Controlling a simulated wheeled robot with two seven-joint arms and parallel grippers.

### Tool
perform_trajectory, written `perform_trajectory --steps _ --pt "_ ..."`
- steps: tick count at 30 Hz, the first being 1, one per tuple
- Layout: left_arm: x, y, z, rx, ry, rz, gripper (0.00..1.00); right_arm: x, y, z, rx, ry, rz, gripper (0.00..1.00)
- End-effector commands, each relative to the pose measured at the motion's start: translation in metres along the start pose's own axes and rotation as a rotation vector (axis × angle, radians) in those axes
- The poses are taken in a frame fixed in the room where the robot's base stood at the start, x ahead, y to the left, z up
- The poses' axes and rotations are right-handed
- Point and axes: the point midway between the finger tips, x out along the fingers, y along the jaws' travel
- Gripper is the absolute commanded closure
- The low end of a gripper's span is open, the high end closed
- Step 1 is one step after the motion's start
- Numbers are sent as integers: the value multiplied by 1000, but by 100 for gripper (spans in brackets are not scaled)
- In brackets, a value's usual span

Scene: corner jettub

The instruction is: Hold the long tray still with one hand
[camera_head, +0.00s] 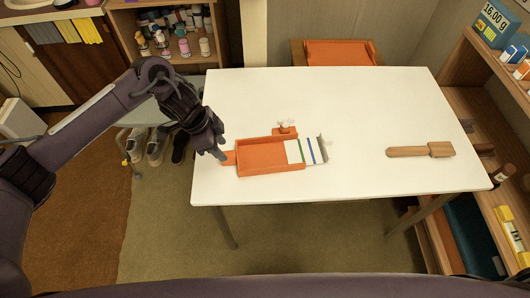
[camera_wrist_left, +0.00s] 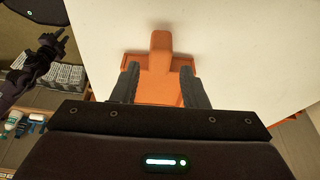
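The long orange tray (camera_head: 270,157) lies on the white table, near its front left part. A short orange tab sticks out at its left end. A white piece with green and blue stripes (camera_head: 308,151) is at its right end. My left gripper (camera_head: 222,154) is at the tab end, pointing down toward the table. In the left wrist view its two fingers (camera_wrist_left: 160,88) are spread, with orange (camera_wrist_left: 160,62) showing between and beyond them. A gap shows around the narrow tab, so I see no grip on it.
A small orange piece with a knob (camera_head: 284,132) sits just behind the tray. A wooden tool (camera_head: 420,150) lies on the right of the white table (camera_head: 350,95). An orange-seated chair (camera_head: 340,52) stands behind, and shelves (camera_head: 490,130) stand at the right. The table's middle back is clear.

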Motion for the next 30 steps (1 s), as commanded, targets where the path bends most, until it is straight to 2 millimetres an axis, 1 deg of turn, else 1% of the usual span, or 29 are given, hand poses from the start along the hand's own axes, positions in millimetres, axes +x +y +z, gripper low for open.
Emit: perform_trajectory --steps 1,9,13,17,21,26,27,30 --pt "11 0 1 1 0 0 60 11 0 1 0 0 0 73" --pt "38 0 2 1 0 -1 60 38 -1 4 0 -1 0 73" --pt "49 0 1 1 0 -1 60 49 -1 3 1 -4 -1 73" --pt "55 0 0 1 0 -1 60 53 -1 -2 1 2 -1 73" --pt "56 0 0 1 0 -1 60 53 -1 -9 1 13 -1 73" --pt "55 0 0 1 0 -1 60 52 -1 -8 2 12 0 73" --pt "55 0 0 1 0 -1 61 52 -1 -8 2 11 0 73" --pt "55 0 0 1 0 -1 74 53 -1 -6 2 8 0 73"
